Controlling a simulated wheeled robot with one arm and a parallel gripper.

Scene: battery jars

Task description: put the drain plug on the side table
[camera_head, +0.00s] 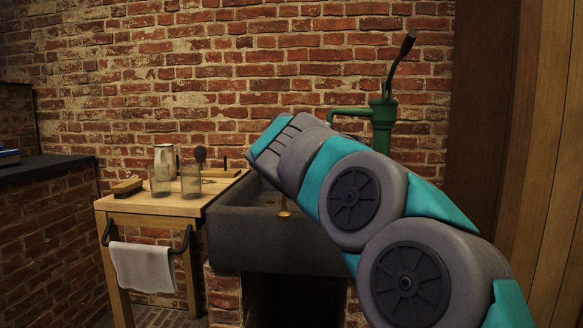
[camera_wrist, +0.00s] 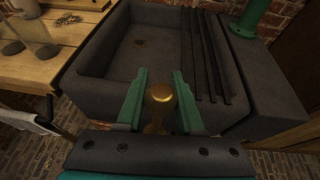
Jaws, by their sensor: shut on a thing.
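The drain plug (camera_wrist: 160,97) is a brass piece with a rounded knob on top. It sits between the two green fingers of my gripper (camera_wrist: 160,84) in the wrist view, and the gripper is shut on it. Its lower part is partly hidden. In the head view my arm hides most of the gripper, and a small brass bit of the plug (camera_head: 284,212) shows in front of the dark stone sink. The side table (camera_head: 165,205) is pale wood and stands left of the sink. It also shows at the top left in the wrist view (camera_wrist: 30,72).
The side table bears glass jars (camera_head: 190,181), a brush (camera_head: 127,187) and a pale jug (camera_head: 165,158); its front strip looks clear. A towel (camera_head: 143,266) hangs from its rail. The sink (camera_wrist: 84,63) has dark bars across its right side. A green pump (camera_head: 383,120) stands behind.

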